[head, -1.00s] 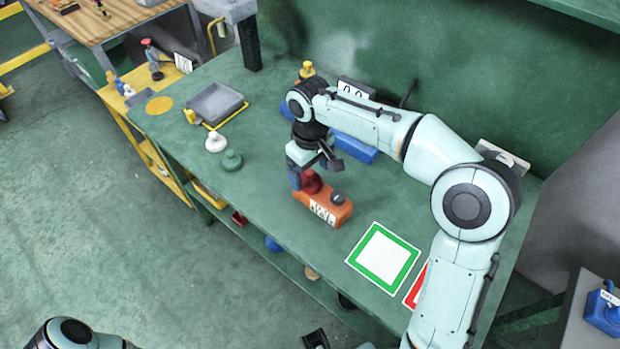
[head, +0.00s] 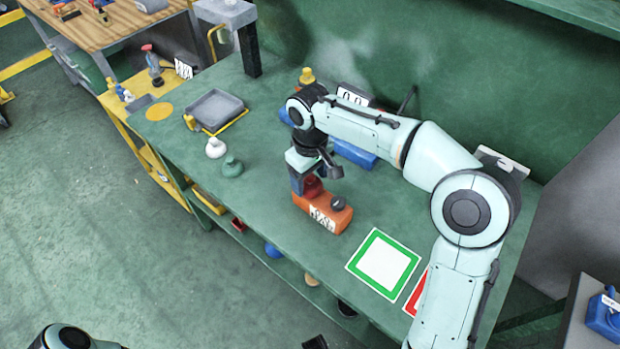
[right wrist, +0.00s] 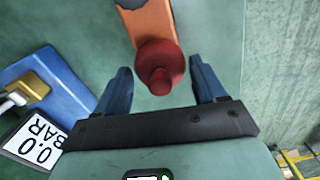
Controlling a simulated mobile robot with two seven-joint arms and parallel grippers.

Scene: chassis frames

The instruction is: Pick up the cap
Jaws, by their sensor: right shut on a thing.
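A red cap (head: 314,186) with a raised knob is at the left end of an orange box (head: 330,214) on the green bench. My right gripper (head: 304,184) points down over that end and is shut on the cap. In the right wrist view the cap (right wrist: 159,66) sits between the two blue fingers, with the orange box (right wrist: 154,24) just behind it. I cannot tell whether the cap still touches the box. My left arm shows only at the bottom left edge. A dark piece at the bottom edge may belong to my left gripper.
A white piece (head: 216,148) and a green piece (head: 232,167) stand left of the box. A grey tray (head: 214,108) lies farther back. A green-framed white square (head: 384,263) lies to the right. A blue block (head: 353,153) and a gauge display (head: 353,95) are behind.

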